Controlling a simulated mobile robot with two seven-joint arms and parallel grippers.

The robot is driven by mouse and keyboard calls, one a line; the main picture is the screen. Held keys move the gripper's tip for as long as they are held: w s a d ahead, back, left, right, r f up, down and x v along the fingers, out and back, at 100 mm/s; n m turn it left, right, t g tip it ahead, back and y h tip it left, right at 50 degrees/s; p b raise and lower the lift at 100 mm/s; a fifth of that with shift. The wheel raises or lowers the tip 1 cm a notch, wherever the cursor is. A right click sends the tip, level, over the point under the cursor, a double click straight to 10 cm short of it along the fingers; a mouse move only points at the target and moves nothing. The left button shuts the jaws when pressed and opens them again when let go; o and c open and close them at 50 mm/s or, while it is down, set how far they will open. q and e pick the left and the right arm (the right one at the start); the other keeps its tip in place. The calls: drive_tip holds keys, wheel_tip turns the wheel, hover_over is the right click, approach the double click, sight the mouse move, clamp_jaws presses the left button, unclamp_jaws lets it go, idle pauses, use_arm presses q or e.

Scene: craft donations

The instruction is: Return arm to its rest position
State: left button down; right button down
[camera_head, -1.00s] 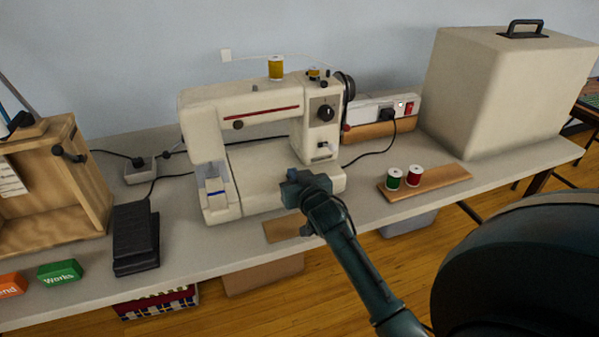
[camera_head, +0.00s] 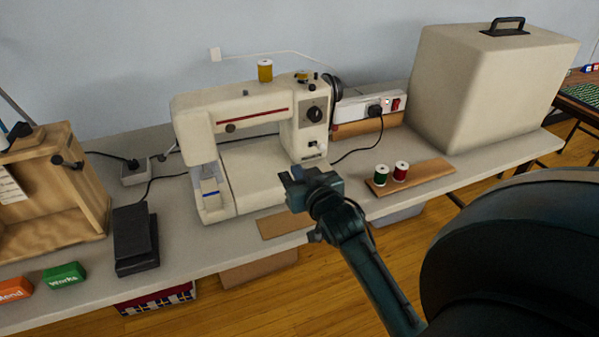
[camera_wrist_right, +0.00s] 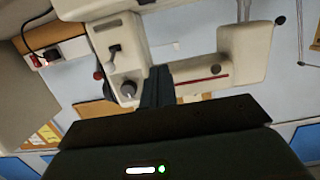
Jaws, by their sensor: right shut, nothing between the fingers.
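My right gripper (camera_head: 291,178) is in front of the sewing machine in the head view, above the table's front part. It is shut and empty. Its arm comes in from the lower right. The cream sewing machine (camera_head: 240,108) stands on the table with a yellow spool (camera_head: 265,71) on top. In the right wrist view the sewing machine (camera_wrist_right: 240,55) appears upside down beyond the dark fingers (camera_wrist_right: 158,88). My left gripper is in neither view.
The grey table (camera_head: 185,258) runs along the wall. A board (camera_head: 432,174) carries a green and a red spool to the right of my gripper. A large cream case (camera_head: 485,95), a black pedal (camera_head: 135,238) and a wooden box (camera_head: 55,190) also stand on it.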

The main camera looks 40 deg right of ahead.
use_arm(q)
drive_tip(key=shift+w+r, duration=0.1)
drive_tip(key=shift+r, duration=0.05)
use_arm(e)
drive_tip(key=shift+a, duration=0.1)
